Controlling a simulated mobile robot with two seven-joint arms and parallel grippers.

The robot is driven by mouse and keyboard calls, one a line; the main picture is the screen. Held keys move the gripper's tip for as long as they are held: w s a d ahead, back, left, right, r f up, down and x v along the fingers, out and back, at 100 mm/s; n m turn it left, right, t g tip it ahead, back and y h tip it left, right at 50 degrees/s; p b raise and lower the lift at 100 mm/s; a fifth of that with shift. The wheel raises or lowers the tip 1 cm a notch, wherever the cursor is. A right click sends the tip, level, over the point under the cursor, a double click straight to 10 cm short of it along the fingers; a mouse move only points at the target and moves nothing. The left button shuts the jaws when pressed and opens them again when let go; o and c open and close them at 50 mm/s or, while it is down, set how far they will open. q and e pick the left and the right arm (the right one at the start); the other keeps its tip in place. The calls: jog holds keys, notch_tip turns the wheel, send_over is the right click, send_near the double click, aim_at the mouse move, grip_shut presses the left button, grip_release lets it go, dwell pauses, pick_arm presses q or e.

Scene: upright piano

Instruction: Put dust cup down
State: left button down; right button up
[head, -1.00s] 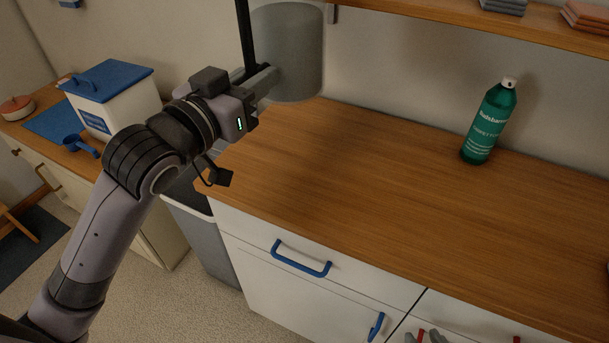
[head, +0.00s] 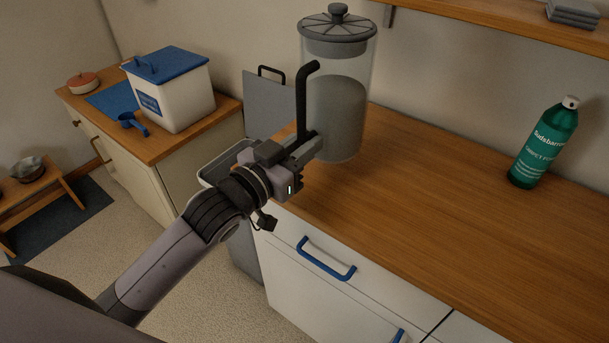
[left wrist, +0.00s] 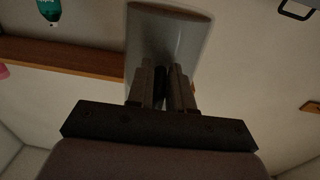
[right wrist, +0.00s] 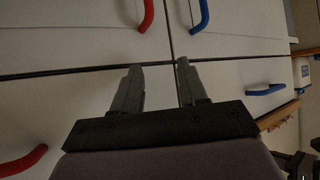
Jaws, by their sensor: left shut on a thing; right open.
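The dust cup (head: 338,110) is a clear cylinder with grey dust in its lower part, a dark ribbed lid and a black side handle (head: 302,100). My left gripper (head: 312,142) is shut on the dust cup by the lower part of its handle. The cup is upright at the left end of the wooden counter (head: 430,210); I cannot tell whether its base touches the top. In the left wrist view the cup (left wrist: 165,40) fills the space beyond the fingers. My right gripper (right wrist: 158,85) is open and empty in front of white cabinet fronts with red and blue handles.
A grey bin (head: 240,240) stands left of the counter. A white box with a blue lid (head: 172,90) and a blue scoop (head: 132,124) are on the side cabinet. The counter's middle is clear.

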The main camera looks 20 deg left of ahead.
pick_arm(q)
jog(key=shift+f+b, duration=0.35)
jog(key=shift+f, duration=3)
jog(key=c, duration=1)
grip_release()
jog(key=shift+f, duration=0.15)
jog(key=shift+s, duration=0.1)
